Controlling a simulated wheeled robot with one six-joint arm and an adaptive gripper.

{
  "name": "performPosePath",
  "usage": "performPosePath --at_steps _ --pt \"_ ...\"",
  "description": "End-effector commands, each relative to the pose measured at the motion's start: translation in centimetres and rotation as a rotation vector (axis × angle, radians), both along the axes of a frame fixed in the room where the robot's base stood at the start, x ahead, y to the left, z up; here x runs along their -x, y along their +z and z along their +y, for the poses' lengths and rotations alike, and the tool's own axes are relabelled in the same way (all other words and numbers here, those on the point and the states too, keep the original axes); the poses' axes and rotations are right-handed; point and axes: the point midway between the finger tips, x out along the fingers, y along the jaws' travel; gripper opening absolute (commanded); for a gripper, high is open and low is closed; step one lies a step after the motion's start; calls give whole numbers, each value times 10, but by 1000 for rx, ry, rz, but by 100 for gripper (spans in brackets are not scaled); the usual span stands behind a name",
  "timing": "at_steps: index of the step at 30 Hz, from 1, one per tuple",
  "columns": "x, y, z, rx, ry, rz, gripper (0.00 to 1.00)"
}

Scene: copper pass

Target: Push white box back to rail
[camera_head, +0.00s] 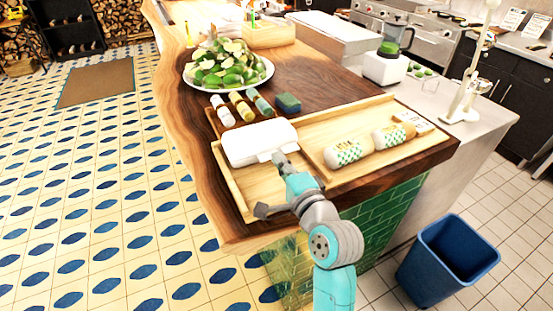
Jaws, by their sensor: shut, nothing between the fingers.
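The white box (255,141) lies in the left part of a light wooden tray (236,190) on the counter. It looks like a long white block with rounded edges, its far side towards the tray's back rail (337,111). The box hides the left part of that rail, so I cannot tell whether they touch. My gripper (279,158) is shut and empty, at the near right side of the box. Its tip overlaps the box's near face in the picture; contact is unclear.
Two white-and-green wrapped rolls (348,152) lie in the tray's right part. Behind the tray are several small bottles (241,106), a dark blue-green sponge (288,103) and a plate of limes (228,70). A blue bin (447,262) stands on the floor at right.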

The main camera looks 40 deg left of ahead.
Motion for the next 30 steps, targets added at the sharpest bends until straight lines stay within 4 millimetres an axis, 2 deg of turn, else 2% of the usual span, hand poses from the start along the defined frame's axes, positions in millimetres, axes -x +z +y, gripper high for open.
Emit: performPosePath --at_steps 16,21,30 --pt "32 -1 -72 1 -1 1 0" --pt "37 0 -82 0 0 1 0" --pt "37 -6 -88 7 -11 -3 0"
